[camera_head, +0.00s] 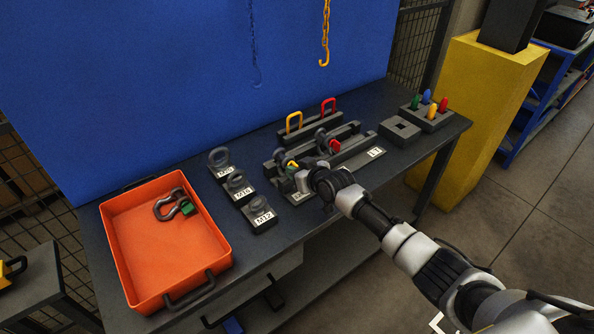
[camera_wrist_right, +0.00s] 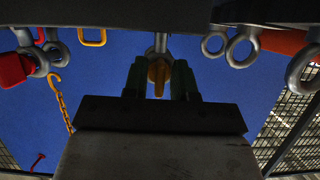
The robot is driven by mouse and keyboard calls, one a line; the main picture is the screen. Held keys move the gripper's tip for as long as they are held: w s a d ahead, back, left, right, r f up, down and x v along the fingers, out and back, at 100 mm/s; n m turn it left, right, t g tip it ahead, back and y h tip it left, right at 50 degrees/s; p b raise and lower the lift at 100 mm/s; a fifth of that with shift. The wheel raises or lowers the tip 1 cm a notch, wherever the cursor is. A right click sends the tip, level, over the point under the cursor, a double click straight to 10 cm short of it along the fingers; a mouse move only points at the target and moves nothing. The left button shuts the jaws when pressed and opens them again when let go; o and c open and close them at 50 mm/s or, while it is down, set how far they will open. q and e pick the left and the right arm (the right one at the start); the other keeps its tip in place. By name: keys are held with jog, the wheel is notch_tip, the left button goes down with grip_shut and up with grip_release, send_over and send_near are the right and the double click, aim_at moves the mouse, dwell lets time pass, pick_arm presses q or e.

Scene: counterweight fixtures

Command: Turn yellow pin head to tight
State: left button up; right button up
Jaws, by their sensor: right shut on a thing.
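The yellow pin head (camera_wrist_right: 159,76) shows in the right wrist view between the two fingers of my right gripper (camera_wrist_right: 159,85), which is shut on it. A grey metal shackle part (camera_wrist_right: 160,45) shows just beyond the pin head. In the head view the yellow pin head (camera_head: 292,164) is a small patch at the left end of the dark fixture (camera_head: 348,133), with my right gripper (camera_head: 293,173) at it. The gripper and wrist hide part of the fixture. How far the pin is turned cannot be told. My left gripper is not in view.
A red pin head (camera_head: 335,146) sits close to the right of my gripper. Labelled eye-bolt blocks (camera_head: 239,186) and an orange tray (camera_head: 215,235) holding a green-pinned shackle (camera_head: 176,206) are to the left. A rack of coloured pegs (camera_head: 428,120) is at right; a yellow hook (camera_head: 324,62) hangs above.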

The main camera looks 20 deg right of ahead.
jog(key=o, duration=0.6)
jog(key=v, duration=1)
jog(key=shift+s+r, duration=0.2)
jog(key=shift+s, duration=0.15)
jog(key=shift+d, duration=0.1)
